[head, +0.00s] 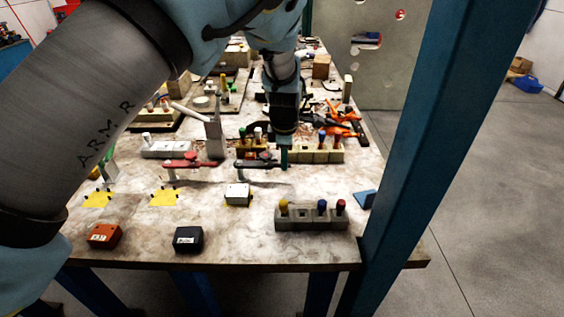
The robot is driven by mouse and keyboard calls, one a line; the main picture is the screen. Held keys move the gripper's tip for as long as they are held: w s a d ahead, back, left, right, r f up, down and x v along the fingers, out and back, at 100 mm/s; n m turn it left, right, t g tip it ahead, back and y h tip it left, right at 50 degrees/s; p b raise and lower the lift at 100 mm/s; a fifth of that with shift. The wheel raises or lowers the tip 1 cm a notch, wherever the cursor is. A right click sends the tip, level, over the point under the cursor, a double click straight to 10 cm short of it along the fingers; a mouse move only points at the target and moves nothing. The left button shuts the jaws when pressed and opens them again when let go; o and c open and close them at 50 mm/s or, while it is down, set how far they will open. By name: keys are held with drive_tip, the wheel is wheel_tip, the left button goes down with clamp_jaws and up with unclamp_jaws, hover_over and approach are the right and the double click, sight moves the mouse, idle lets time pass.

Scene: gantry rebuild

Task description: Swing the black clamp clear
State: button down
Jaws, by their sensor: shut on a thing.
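The black clamp (257,163) stands near the middle of the table, its dark bar running left to right above the tabletop. My gripper (284,160) reaches down from above at the right end of this bar. It is shut on the clamp there; the jaws are small and partly hidden, so the exact grip is hard to make out. A red clamp (187,161) of similar shape stands to the left, apart from my gripper.
A grey block with coloured pegs (311,222) stands in front, and another pegged block (318,153) is close right of my gripper. A blue post (418,130) rises at the right.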

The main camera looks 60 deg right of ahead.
drive_tip(key=shift+w+d+n, duration=0.25)
drive_tip(key=shift+n, duration=0.05)
drive_tip(key=c, duration=0.8)
unclamp_jaws()
drive_tip(key=shift+c, duration=0.2)
wheel_tip(320, 180, up, 11)
drive_tip(key=s+a+b, duration=0.1)
drive_tip(key=b, duration=0.2)
drive_tip(key=shift+s+a+f+b, duration=0.15)
drive_tip(key=shift+a+f+b, duration=0.05)
drive_tip(key=shift+a+b, duration=0.2)
